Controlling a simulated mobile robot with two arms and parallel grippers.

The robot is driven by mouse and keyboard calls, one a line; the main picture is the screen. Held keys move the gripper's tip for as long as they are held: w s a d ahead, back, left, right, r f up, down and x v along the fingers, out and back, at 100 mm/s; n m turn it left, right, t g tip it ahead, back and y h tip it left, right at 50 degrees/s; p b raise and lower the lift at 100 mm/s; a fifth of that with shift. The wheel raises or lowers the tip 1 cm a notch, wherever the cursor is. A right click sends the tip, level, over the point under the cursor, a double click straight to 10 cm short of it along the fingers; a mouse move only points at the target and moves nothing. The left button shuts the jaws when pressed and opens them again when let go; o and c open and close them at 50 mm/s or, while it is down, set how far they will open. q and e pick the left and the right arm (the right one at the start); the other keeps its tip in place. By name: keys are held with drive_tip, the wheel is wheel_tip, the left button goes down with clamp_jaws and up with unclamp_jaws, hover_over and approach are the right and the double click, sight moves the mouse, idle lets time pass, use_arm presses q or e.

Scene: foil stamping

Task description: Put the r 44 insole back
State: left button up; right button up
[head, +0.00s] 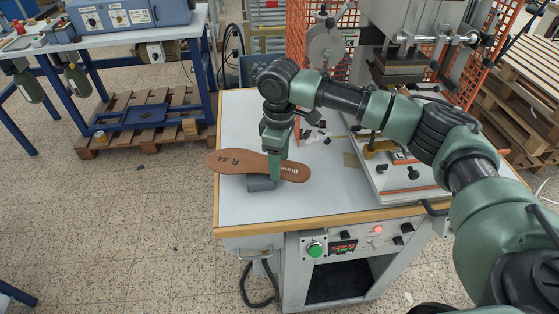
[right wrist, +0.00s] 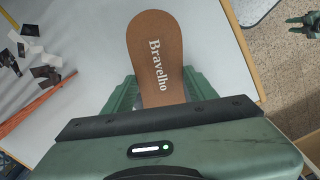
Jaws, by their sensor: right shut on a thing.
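The brown R 44 insole (head: 230,161) lies roughly level above the left front of the white worktable, its "R 44" end to the left and its "Bravelho" end to the right. My right gripper (head: 275,168) comes down on it from above and is shut on its middle part. In the right wrist view the insole (right wrist: 157,50) shows its "Bravelho" end between the green fingers. A small grey block (head: 261,184) is under the insole; I cannot tell if they touch. What looks like my left gripper (right wrist: 303,24) is small at the right wrist view's edge.
The worktable (head: 240,120) has clear room at its left. Dark scraps (head: 318,134) lie behind the gripper. The stamping press (head: 398,70) stands at the right back, with orange mesh guards. A control panel (head: 350,243) is on the table's front.

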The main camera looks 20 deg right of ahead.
drive_tip(key=shift+s+r, duration=0.1)
drive_tip(key=shift+f, duration=0.65)
drive_tip(key=o, duration=1.6)
